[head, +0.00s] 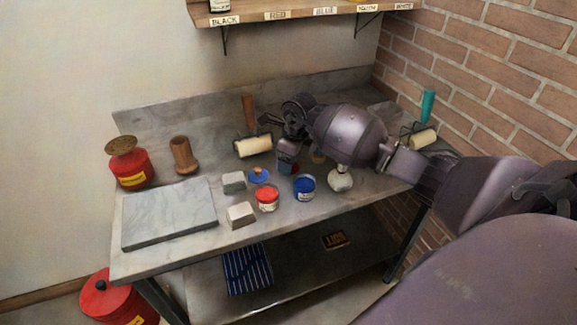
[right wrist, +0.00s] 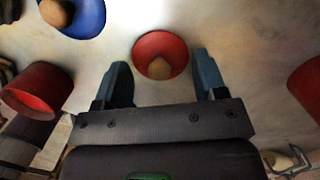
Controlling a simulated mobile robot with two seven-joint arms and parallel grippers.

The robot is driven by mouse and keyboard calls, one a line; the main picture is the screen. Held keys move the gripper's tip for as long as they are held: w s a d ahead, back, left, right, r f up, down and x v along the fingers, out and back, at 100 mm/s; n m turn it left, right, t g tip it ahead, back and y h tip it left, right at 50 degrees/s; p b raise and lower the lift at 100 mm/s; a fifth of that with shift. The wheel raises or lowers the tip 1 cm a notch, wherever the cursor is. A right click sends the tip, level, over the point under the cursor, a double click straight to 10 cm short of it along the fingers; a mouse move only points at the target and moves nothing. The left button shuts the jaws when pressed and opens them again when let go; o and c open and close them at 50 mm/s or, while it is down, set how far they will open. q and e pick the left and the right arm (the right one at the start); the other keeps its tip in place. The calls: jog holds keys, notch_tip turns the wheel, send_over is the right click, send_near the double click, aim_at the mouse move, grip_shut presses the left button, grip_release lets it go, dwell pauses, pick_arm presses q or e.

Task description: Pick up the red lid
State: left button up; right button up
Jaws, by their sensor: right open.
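The red lid (right wrist: 174,46), a shallow red disc with a round wooden knob (right wrist: 160,68), lies on the bench in the right wrist view. It is ahead of and roughly between the two fingertips of my right gripper (right wrist: 163,75), which is open and empty. In the head view my right gripper (head: 288,163) points down over the bench behind the tins, and it largely hides the red lid there. My left gripper is not in view.
A blue lid (head: 259,176), red tin (head: 267,202) and blue tin (head: 305,189) stand close in front. Rollers (head: 253,146) (head: 423,139), grey blocks (head: 234,182), a stone slab (head: 168,213) and a red can (head: 131,170) are also on the bench (head: 200,241).

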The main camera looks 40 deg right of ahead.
jog(key=shift+f, duration=0.25)
jog(key=shift+c, duration=0.5)
jog(key=c, duration=0.9)
jog(key=shift+f, duration=0.1)
grip_shut()
jog(key=shift+s, duration=0.1)
